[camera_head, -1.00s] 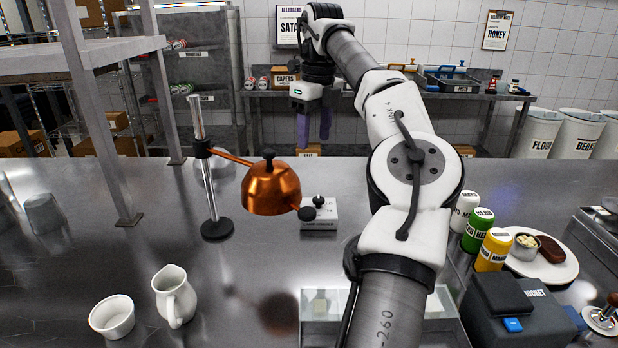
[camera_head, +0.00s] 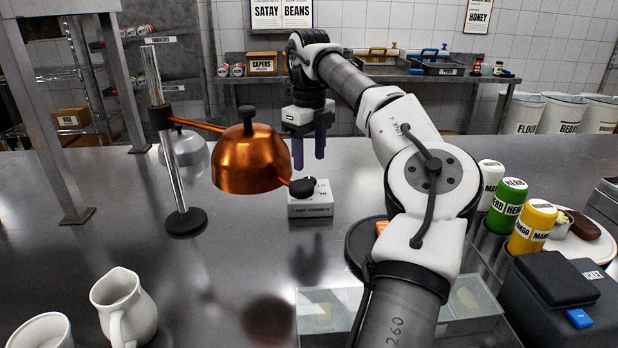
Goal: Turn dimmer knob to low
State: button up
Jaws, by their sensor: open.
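The dimmer box (camera_head: 311,207) is a small white block labelled as a lamp dimmer, standing on the steel counter. A dark round knob (camera_head: 302,187) shows at its top left, in line with the copper lamp's handle, so I cannot tell which of the two it belongs to. The box's top is partly hidden. The copper heat lamp (camera_head: 248,160) hangs on an arm from a chrome post, left of the box. My gripper (camera_head: 309,160) points down with two purple fingers apart and empty. It is above and behind the box, not touching it.
A white jug (camera_head: 123,305) and a white cup (camera_head: 42,332) stand at the front left. Squeeze bottles (camera_head: 532,226) and a dark box (camera_head: 556,285) stand at the right. A glass-lidded container (camera_head: 330,310) is at front centre. Counter between lamp and jug is clear.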

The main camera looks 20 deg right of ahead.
aim_at(309, 179)
jog(key=shift+f, duration=2.6)
jog(key=c, duration=1)
jog(key=shift+o, duration=0.2)
